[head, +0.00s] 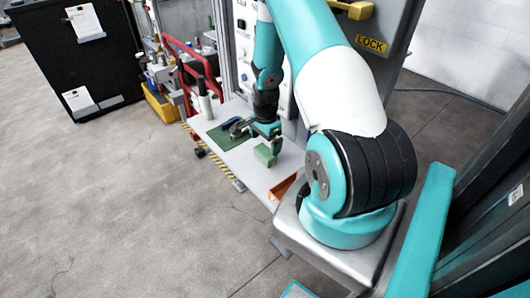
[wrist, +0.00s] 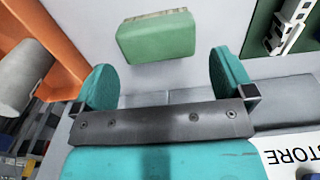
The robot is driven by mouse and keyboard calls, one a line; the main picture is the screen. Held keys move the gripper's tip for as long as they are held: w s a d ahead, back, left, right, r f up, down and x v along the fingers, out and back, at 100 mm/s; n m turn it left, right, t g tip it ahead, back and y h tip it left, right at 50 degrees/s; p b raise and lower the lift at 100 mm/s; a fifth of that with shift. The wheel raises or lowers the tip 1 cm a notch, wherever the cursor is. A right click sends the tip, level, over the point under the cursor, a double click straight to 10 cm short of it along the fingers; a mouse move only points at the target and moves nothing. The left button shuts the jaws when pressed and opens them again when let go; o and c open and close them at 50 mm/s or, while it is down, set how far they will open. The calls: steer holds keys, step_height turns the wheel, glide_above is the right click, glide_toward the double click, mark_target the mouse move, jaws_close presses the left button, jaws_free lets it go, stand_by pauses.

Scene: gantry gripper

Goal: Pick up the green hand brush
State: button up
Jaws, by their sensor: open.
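The green hand brush (wrist: 157,40) is a rounded green block with a strip of pale bristles along its top edge in the wrist view. In the head view the green brush (head: 265,155) sits on the light grey table, just below my gripper (head: 270,138). In the wrist view my gripper (wrist: 165,77) has its two teal fingers wide apart with nothing between them. The brush lies ahead of the fingertips, roughly centred between them. I see no contact with it.
An orange bin (wrist: 47,38) is at the left of the wrist view, with a grey cylinder (wrist: 27,78) beside it. A green mat (head: 227,137) with tools lies on the table (head: 243,172). A red frame (head: 187,62) stands behind. Table around the brush looks clear.

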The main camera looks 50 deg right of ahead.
mark_target(265, 151)
steer(key=shift+a+f+p, duration=0.2)
steer(key=shift+f+p, duration=1.25)
steer(key=shift+f, duration=1.75)
steer(key=c, duration=0.7)
